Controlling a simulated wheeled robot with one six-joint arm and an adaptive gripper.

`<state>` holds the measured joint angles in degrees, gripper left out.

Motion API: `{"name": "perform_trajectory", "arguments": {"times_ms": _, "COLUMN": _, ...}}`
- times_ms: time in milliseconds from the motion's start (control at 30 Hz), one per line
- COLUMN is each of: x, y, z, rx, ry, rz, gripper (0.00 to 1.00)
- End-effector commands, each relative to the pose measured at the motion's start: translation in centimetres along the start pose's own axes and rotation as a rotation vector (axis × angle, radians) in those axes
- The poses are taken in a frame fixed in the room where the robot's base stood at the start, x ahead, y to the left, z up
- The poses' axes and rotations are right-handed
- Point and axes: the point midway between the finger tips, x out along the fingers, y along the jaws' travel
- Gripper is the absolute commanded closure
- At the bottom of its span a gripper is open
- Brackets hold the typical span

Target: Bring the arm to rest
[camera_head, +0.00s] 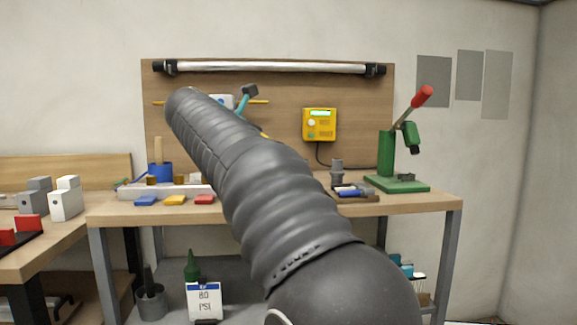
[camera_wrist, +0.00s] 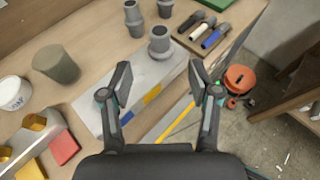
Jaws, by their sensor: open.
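My gripper (camera_wrist: 160,85) shows in the wrist view with its two fingers spread apart and nothing between them. Below it lie a light grey plate and the bench's front edge. In the head view my dark ribbed arm crosses the middle of the picture, rising to the upper left. My gripper cannot be made out in the head view.
The wooden workbench (camera_head: 430,203) carries a green press (camera_head: 386,155), grey fittings (camera_head: 337,168) and blue, yellow and red blocks (camera_head: 174,200). A yellow device (camera_head: 319,124) hangs on the backboard. In the wrist view an orange object (camera_wrist: 239,79) is on the floor.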

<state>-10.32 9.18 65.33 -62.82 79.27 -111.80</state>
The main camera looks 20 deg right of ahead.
Motion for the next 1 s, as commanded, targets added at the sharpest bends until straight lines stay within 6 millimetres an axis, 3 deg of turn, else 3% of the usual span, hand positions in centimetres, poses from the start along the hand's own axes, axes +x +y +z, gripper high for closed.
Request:
{"name": "perform_trajectory", "arguments": {"times_ms": 267, "x": 0.0, "y": -0.2, "z": -0.2, "rx": 0.011, "ry": 0.006, "rz": 0.003, "gripper": 0.38}}
{"name": "perform_trajectory", "arguments": {"times_ms": 367, "x": -0.1, "y": -1.0, "z": -1.1, "rx": 0.072, "ry": 0.039, "rz": 0.018, "gripper": 0.38}}
{"name": "perform_trajectory", "arguments": {"times_ms": 467, "x": -0.2, "y": -2.8, "z": -3.3, "rx": 0.207, "ry": 0.114, "rz": 0.043, "gripper": 0.38}}
{"name": "perform_trajectory", "arguments": {"times_ms": 767, "x": -2.0, "y": -10.2, "z": -14.9, "rx": 0.824, "ry": 0.461, "rz": 0.011, "gripper": 0.38}}
{"name": "perform_trajectory", "arguments": {"times_ms": 1000, "x": -4.7, "y": -16.3, "z": -25.9, "rx": 1.36, "ry": 0.73, "rz": -0.193, "gripper": 0.38}}
